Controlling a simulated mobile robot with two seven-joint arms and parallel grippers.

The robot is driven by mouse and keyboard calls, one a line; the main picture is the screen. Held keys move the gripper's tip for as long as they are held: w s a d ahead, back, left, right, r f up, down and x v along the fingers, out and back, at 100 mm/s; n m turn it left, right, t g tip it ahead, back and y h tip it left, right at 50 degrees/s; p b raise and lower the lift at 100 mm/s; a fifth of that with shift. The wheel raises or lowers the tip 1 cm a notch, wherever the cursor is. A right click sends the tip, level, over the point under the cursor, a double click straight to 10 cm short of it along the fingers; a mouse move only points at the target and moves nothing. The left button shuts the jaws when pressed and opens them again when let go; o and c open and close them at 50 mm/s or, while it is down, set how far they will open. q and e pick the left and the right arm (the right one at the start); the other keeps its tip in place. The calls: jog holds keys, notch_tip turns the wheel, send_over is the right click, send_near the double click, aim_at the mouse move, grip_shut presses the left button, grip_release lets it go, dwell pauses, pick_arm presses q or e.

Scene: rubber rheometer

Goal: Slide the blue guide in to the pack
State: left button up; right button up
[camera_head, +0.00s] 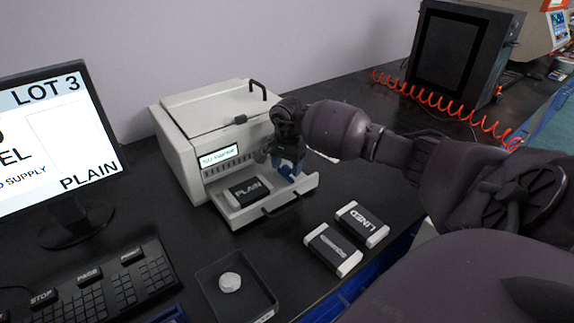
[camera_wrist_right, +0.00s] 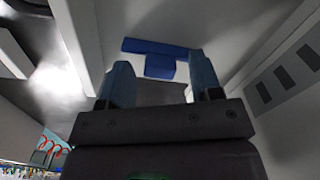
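The pack, a dark block marked PLAIN (camera_head: 248,190) with pale ends, lies in the left part of the machine's open drawer (camera_head: 236,215). The blue guide (camera_head: 287,172) sits in the right part of the drawer, mostly hidden under my right gripper (camera_head: 285,164). In the right wrist view the guide (camera_wrist_right: 160,66) shows a long bar with a short block on it. My right gripper (camera_wrist_right: 162,84) is open there, its two fingers apart, with the guide's block seen between and beyond the tips. Whether they touch it is unclear. My left gripper is not in view.
The white machine (camera_head: 215,115) stands behind the drawer. Blocks marked LINED (camera_head: 362,224) and another with an unreadable label (camera_head: 333,250) lie to the right. A black tray (camera_head: 262,300) with a pale round piece, a keyboard (camera_head: 95,285) and a monitor (camera_head: 50,140) are in front and left.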

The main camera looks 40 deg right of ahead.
grip_shut()
jog(key=shift+w+a, duration=0.2)
jog(key=shift+a, duration=1.8)
jog(key=shift+o, duration=0.4)
grip_release()
jog(key=shift+r, duration=0.1)
notch_tip(320, 180, up, 11)
jog(key=shift+p, duration=0.3)
jog(key=shift+f, duration=0.2)
